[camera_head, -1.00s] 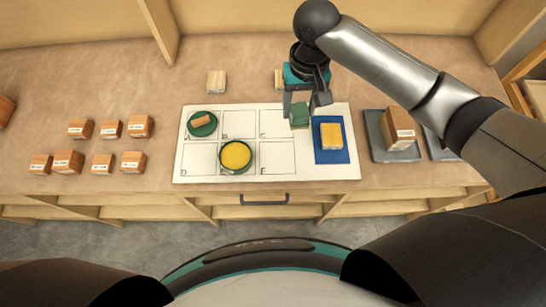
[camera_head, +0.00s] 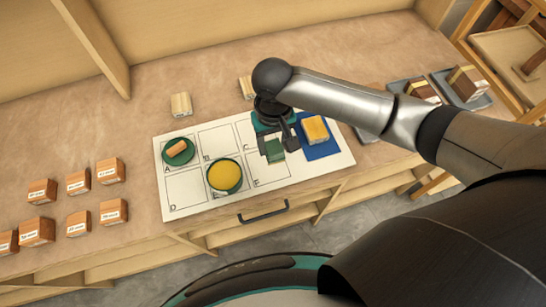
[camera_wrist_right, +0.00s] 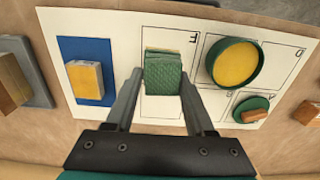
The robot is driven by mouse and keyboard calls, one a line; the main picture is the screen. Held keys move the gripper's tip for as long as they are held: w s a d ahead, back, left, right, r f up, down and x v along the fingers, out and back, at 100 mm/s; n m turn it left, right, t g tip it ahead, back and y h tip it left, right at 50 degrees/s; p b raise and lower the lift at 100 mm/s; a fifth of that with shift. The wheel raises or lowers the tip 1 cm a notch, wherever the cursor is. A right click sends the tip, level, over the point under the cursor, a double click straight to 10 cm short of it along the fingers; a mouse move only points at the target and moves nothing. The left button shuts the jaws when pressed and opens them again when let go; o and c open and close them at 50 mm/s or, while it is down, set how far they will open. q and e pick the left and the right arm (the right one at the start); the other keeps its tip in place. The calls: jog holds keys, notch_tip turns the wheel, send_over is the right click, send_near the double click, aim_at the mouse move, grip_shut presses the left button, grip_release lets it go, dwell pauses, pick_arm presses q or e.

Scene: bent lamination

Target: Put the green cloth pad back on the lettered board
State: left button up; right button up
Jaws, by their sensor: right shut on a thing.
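The green cloth pad (camera_head: 274,151) is a small square block, held between the fingers of my right gripper (camera_head: 275,141). In the right wrist view the pad (camera_wrist_right: 163,74) sits between the two fingertips (camera_wrist_right: 160,82), its quilted face showing. The lettered board (camera_head: 190,209) is a white sheet with several outlined cells. My left gripper is out of view.
On the board are a green dish with a yellow pad (camera_head: 224,174), a green disc with a wooden roll (camera_head: 179,151), and a yellow-topped block (camera_head: 315,129) on the blue mat. Labelled wooden blocks (camera_head: 110,171) stand left. A pale block (camera_head: 181,104) stands behind the board.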

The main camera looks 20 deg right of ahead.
aim_at(273, 143)
notch_tip(273, 143, down, 3)
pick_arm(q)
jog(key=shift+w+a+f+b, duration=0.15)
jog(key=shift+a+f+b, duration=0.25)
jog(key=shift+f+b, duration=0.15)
pick_arm(e)
jog(key=shift+f, duration=1.9)
jog(key=shift+f, duration=0.1)
jog(key=o, duration=1.2)
pick_arm(q)
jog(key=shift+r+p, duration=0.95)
jog(key=shift+p, duration=0.1)
pick_arm(e)
notch_tip(273, 143, up, 12)
jog(key=shift+r, duration=0.15)
